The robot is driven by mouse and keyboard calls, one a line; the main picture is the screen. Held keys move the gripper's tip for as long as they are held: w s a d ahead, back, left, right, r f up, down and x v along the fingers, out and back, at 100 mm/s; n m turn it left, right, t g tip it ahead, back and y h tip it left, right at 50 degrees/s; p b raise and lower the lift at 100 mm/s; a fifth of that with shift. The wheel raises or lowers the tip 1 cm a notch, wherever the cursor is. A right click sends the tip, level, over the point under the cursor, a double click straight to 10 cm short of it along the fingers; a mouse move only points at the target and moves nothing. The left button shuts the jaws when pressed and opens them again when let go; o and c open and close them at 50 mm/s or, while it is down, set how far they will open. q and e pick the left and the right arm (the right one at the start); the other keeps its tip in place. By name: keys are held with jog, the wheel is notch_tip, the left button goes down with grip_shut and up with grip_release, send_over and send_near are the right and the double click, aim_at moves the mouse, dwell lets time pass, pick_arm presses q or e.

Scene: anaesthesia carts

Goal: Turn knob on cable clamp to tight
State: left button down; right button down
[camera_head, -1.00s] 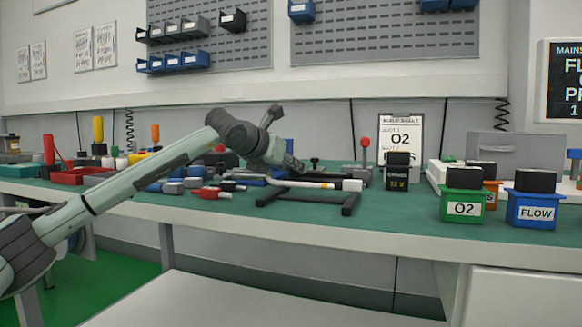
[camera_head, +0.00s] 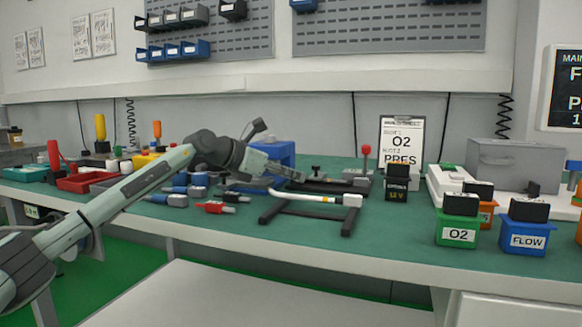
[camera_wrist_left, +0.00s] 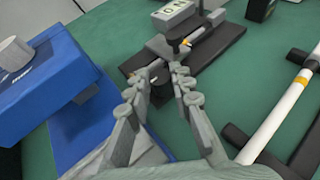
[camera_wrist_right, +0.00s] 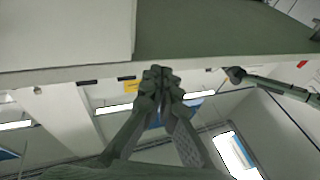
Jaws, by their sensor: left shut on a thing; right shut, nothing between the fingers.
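The cable clamp (camera_head: 330,187) is a low dark fixture on the green bench, with a small black upright knob (camera_head: 316,171) and a grey block (camera_head: 357,176). In the left wrist view its dark base plate (camera_wrist_left: 221,45) carries a grey labelled block (camera_wrist_left: 174,14). My left gripper (camera_head: 301,178) reaches the near left end of the clamp. In the left wrist view its fingers (camera_wrist_left: 162,78) close around a small dark part low on the clamp; the fingers partly hide it, and I cannot tell for certain that it is the knob. My right gripper (camera_wrist_right: 161,78) is shut and empty, below the bench edge.
A white cable (camera_head: 305,198) lies across a black frame (camera_head: 280,211) in front of the clamp. A blue block (camera_head: 274,150) stands behind my left gripper, close beside it in the wrist view. Several connectors lie left. Labelled green (camera_head: 457,232) and blue (camera_head: 527,236) bins stand right.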

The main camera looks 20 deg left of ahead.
pick_arm(q)
jog(key=c, duration=1.3)
grip_release()
jog(key=v, duration=1.2)
jog(key=shift+f, duration=0.1)
jog(key=shift+c, duration=0.2)
